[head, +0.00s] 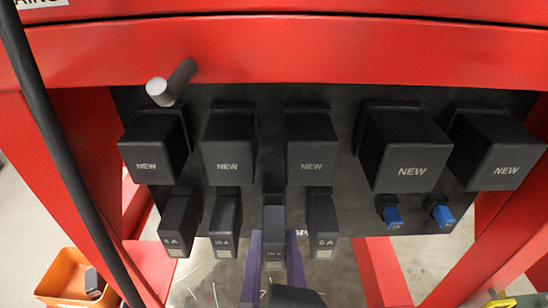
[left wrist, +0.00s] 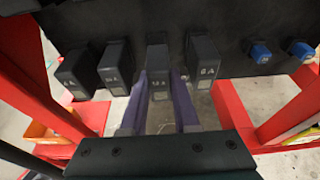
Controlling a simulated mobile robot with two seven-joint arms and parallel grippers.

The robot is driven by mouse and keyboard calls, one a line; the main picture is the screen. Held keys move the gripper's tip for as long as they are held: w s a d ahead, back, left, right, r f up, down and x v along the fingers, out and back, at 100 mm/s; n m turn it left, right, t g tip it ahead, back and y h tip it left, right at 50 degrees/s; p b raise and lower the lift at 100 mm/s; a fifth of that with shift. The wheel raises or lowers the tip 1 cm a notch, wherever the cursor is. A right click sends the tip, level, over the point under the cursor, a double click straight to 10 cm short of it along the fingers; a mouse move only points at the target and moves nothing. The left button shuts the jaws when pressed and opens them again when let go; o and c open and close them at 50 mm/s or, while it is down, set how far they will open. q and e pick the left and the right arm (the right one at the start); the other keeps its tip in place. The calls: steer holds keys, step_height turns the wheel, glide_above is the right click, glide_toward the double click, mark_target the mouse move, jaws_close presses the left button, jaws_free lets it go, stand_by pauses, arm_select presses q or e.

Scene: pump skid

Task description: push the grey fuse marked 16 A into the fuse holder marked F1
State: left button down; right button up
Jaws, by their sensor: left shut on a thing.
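A dark grey fuse (head: 274,232) with a light label is between the two purple fingers of my left gripper (head: 272,246). Its marking looks like a two-digit number with A, too small to read surely. My left gripper is shut on it, one finger on each side. The fuse also shows in the left wrist view (left wrist: 158,75), between the fingers (left wrist: 159,92). It is in line with the lower row on the panel; I cannot tell how deep it sits. No F1 marking is readable. My right gripper is not in view.
Close neighbours are a 4 A fuse (head: 180,222), another fuse (head: 226,225) and a 6 A fuse (head: 322,225). Large black NEW blocks (head: 228,145) stand above. Two blue parts (head: 393,216) (head: 442,214) are at right. An orange bin (head: 62,280) is low left; a red frame (head: 270,50) surrounds the panel.

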arm_select(q)
steer(key=shift+w, duration=0.55)
steer(key=c, duration=0.6)
jaws_free()
steer(key=p+v, duration=0.1)
steer(key=v, duration=0.9)
steer(key=shift+w, duration=0.1)
